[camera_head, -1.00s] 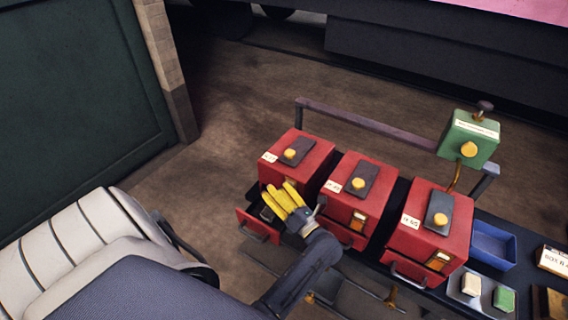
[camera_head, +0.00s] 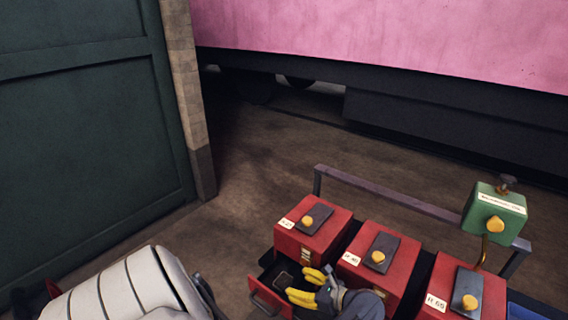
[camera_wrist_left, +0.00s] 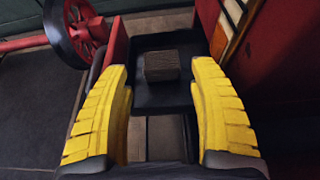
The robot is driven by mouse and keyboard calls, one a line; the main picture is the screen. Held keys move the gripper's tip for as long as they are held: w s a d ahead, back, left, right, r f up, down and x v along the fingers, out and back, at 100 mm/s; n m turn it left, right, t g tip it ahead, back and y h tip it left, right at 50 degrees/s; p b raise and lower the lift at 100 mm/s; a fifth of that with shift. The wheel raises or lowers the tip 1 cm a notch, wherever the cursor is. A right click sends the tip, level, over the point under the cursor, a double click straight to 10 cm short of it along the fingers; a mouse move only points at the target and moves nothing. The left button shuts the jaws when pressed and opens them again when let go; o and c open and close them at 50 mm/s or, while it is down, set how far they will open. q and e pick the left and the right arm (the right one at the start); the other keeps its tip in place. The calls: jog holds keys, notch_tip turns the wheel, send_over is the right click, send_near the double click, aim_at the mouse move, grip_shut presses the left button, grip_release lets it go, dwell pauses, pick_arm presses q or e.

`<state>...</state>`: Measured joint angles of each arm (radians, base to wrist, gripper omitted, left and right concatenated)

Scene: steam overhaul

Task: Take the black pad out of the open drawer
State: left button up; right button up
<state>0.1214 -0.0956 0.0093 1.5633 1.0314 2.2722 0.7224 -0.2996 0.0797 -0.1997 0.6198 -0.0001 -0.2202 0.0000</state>
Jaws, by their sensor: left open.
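The open drawer (camera_head: 270,299) sticks out of the leftmost red box (camera_head: 312,236), its red front and handle towards the lower left. A dark pad (camera_head: 284,280) lies inside it. In the left wrist view the pad (camera_wrist_left: 161,66) is a small dark block on the black drawer floor, beyond and between the fingertips. My left gripper (camera_head: 298,284) has yellow fingers and is at the drawer's right side. In the left wrist view the gripper (camera_wrist_left: 161,78) is open, its fingers apart and not touching the pad. My right gripper is not in view.
Two more red boxes, the middle one (camera_head: 382,262) and the right one (camera_head: 466,290), stand beside the first. A rail (camera_head: 390,198) runs behind them to a green box (camera_head: 494,212) with a yellow knob. A red wheel (camera_wrist_left: 88,32) shows beside the drawer.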

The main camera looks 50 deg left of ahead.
aim_at(288, 283)
pick_arm(q)
jog(key=f, duration=0.1)
jog(key=a+f, duration=0.1)
jog(key=shift+s+a+f, duration=0.15)
jog(key=shift+a+f, duration=0.05)
jog(key=shift+f, duration=0.1)
jog(key=shift+x, duration=3)
jog(key=c, duration=0.9)
jog(key=shift+r, duration=0.15)
